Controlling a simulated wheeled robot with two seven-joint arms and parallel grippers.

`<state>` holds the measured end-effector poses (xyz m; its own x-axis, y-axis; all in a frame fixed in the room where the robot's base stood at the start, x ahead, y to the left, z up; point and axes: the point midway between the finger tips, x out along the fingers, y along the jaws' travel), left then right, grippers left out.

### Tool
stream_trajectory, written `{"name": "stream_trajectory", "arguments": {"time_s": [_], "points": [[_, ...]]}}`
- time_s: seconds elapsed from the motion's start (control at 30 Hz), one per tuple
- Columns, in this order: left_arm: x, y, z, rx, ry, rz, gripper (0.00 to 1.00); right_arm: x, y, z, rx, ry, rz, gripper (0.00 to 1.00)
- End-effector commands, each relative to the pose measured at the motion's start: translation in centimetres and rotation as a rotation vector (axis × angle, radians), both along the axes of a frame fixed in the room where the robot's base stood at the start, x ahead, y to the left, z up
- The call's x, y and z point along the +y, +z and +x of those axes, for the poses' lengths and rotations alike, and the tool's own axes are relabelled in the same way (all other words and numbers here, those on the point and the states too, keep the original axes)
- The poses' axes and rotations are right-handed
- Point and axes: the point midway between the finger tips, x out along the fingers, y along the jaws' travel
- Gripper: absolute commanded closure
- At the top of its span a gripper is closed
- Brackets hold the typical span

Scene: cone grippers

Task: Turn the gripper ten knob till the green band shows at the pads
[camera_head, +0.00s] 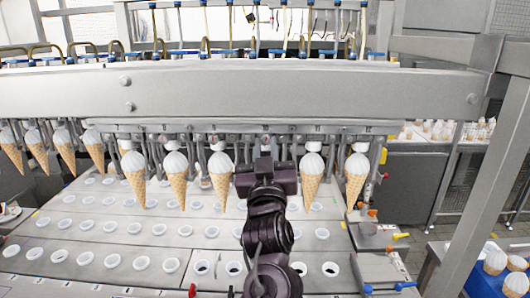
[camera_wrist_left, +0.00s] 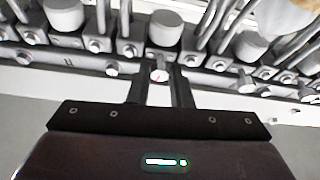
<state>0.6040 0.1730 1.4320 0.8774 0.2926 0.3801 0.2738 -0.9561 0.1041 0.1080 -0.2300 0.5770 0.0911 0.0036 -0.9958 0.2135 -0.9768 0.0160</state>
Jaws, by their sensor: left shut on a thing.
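The gripper is shut on this knob. In the head view my left gripper (camera_head: 266,178) is at the row of cone grippers, in a gap between hanging cones, and its body hides the knob and fingertips. I cannot make out a green band at the pads. A whitish round cone gripper part (camera_wrist_left: 165,28) is just behind the knob. My right gripper is not in view.
Ice cream cones hang close on both sides, one at left (camera_head: 220,180) and one at right (camera_head: 311,178). A thick metal beam (camera_head: 300,92) crosses above. Below is a conveyor plate (camera_head: 110,262) with rows of round holes. A blue crate (camera_head: 480,283) stands at the right.

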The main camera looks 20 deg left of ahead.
Motion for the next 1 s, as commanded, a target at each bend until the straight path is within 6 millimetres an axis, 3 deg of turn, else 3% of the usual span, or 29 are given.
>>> {"name": "stream_trajectory", "arguments": {"time_s": [0.2, 0.47, 0.5, 0.63, 1.0], "points": [[-0.05, -0.05, 0.02, -0.030, 0.002, -0.101, 1.00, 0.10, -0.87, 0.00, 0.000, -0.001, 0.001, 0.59], [-0.06, 0.03, 0.02, -0.030, 0.001, -0.102, 1.00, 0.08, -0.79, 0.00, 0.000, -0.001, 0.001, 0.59], [-0.06, 0.03, 0.02, -0.029, 0.001, -0.103, 0.79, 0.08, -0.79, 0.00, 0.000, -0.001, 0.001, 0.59], [-0.06, 0.03, 0.02, -0.029, 0.001, -0.103, 0.62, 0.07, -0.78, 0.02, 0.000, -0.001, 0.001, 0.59], [-0.28, -0.31, -0.40, -0.028, 0.000, -0.101, 0.59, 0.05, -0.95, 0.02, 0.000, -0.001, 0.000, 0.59]]}}
